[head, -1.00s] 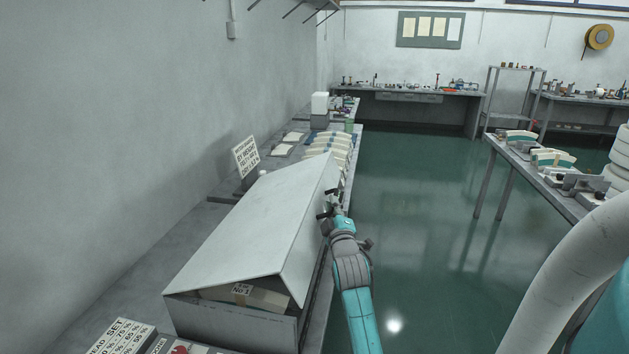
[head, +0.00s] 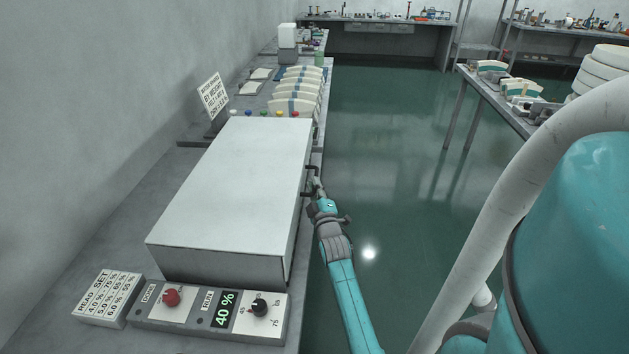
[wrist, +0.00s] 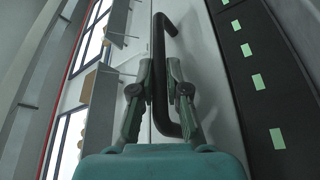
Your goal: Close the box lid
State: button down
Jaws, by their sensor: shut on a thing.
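The box (head: 218,265) stands on the bench along the left wall. Its pale grey lid (head: 238,185) lies flat over it in the head view, and the inside is hidden. The handle is fixed to a pale panel.
A control panel (head: 208,313) with a red knob, a black knob and a "40 %" display sits in front of the box. A sign (head: 213,97) and several curved cream pieces (head: 297,92) stand beyond it.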

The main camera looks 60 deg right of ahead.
jog(key=shift+f, duration=0.5)
jog(key=c, duration=1.2)
grip_release()
jog(key=shift+r, duration=0.1)
jog(key=v, duration=1.2)
